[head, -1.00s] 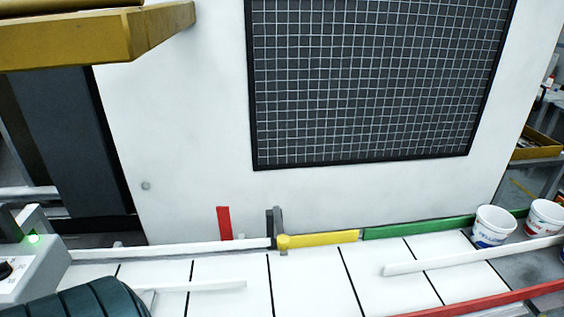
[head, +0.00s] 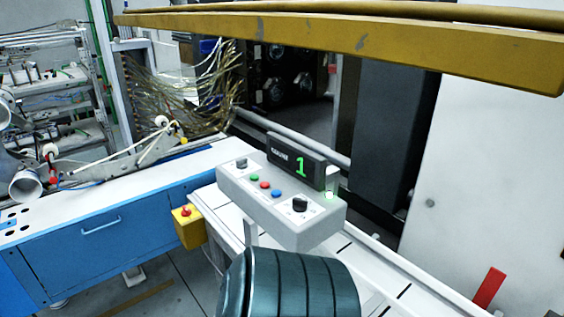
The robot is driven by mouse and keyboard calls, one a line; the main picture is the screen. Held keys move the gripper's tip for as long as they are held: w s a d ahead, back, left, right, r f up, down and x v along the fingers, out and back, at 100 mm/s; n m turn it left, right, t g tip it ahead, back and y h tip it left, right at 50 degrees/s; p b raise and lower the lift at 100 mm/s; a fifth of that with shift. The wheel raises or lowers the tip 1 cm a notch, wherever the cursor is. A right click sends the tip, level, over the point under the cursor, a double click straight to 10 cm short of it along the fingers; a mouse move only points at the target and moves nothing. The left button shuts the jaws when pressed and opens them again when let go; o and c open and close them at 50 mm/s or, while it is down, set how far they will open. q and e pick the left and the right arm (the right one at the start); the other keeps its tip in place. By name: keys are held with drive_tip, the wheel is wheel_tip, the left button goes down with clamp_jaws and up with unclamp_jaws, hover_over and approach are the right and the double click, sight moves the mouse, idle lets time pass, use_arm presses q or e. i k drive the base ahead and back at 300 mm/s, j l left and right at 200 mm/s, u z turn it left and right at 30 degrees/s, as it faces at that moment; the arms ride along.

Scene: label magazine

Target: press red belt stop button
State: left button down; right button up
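A black knob is at each end of this row. A second red button (head: 186,211), mushroom-shaped, sits on top of a yellow box (head: 190,232) left of the control box. I cannot tell from the picture which one is the belt stop. Neither of my grippers is in view.
A dark green ribbed round thing (head: 291,289) stands in front of the control box. A display (head: 296,161) showing a green 1 is behind the buttons. A yellow beam (head: 340,42) crosses above. A blue cabinet (head: 90,255) is at left, with open floor before it.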

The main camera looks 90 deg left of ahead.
sight(264, 184)
drive_tip(key=u, duration=0.9)
drive_tip(key=j+u, duration=0.1)
drive_tip(key=u, duration=1.25)
drive_tip(key=i+u, duration=0.1)
drive_tip(key=u, duration=0.3)
